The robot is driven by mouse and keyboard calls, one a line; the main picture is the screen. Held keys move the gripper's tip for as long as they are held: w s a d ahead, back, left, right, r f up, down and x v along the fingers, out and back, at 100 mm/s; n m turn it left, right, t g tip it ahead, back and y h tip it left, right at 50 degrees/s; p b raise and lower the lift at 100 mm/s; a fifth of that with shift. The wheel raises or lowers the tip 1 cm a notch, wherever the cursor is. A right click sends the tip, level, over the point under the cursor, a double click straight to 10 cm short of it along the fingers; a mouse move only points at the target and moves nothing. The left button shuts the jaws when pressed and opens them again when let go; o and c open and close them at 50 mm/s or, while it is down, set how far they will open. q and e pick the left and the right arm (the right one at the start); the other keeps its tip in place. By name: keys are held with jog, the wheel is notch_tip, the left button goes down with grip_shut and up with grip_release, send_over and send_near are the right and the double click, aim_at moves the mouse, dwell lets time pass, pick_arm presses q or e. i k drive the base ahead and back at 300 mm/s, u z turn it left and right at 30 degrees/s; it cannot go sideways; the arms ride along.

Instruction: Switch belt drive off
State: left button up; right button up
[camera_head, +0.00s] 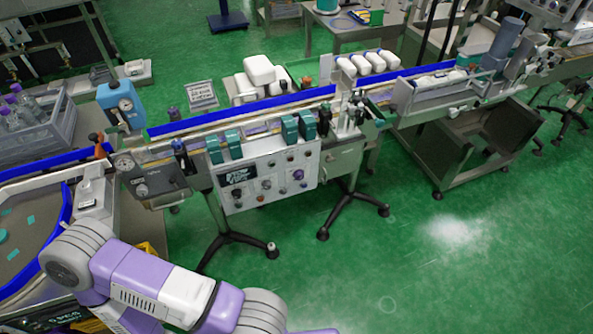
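A white control panel (312,165) hangs on the front of the conveyor line, left of the middle of the view. It carries a dark label plate (240,174), several small knobs and a purple knob (298,175). I cannot read which control belongs to the belt drive, nor its setting. The conveyor belt line with blue rails (240,112) runs behind and above the panel. One of my arms, white and purple, crosses the lower left, in front of and below the panel. Neither gripper shows.
A curved blue-railed table (48,232) is at left. Green floor (400,270) is open at lower right.

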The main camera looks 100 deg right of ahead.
aim_at(298, 174)
jog(key=z, duration=2.95)
